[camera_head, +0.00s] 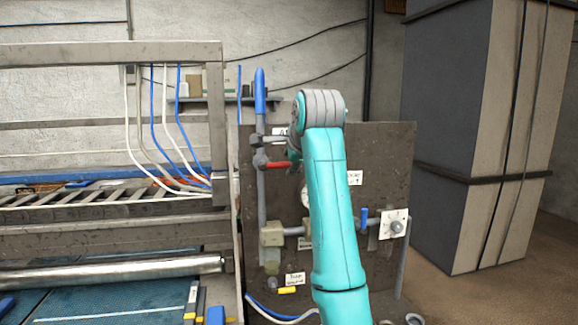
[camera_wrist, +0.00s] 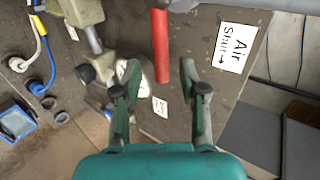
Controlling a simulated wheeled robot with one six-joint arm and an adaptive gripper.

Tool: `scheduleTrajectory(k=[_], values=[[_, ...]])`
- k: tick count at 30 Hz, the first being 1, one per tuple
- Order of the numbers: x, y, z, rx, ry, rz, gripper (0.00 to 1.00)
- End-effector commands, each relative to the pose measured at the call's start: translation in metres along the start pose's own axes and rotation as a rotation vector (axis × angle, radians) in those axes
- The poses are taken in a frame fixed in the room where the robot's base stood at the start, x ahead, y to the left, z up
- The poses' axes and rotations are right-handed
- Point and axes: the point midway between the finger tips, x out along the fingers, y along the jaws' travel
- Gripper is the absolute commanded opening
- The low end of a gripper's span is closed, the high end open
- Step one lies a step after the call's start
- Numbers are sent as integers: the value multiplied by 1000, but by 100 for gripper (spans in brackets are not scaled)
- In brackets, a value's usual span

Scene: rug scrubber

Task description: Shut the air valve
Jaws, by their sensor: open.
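The air valve's red lever (camera_head: 277,164) sticks out sideways to the right from the vertical pipe on the dark panel (camera_head: 390,150). In the wrist view the red lever (camera_wrist: 160,45) stands upright in the picture, between my two fingers, with a gap on either side. My gripper (camera_wrist: 160,72) is open and holds nothing. A white label reading "Air Shut" with an arrow (camera_wrist: 238,47) is to the right of the lever. In the head view my teal arm hides most of my gripper and part of the panel.
The panel also carries a blue lever (camera_head: 364,216), a yellow handle (camera_head: 287,290) with a label above it, and a gauge (camera_head: 305,196) partly behind my arm. A roller machine (camera_head: 110,270) stands left. A tall grey cabinet (camera_head: 445,140) stands right.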

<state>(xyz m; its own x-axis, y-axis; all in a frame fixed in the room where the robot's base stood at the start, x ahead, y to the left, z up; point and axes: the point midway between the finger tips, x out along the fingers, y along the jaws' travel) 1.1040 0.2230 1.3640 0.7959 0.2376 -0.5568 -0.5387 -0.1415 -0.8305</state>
Motion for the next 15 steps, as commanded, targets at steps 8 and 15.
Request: scheduleTrajectory(k=[8, 15], values=[[-55, 0, 0, 0, 0, -3, 42], [-78, 0, 0, 1, 0, 0, 42]])
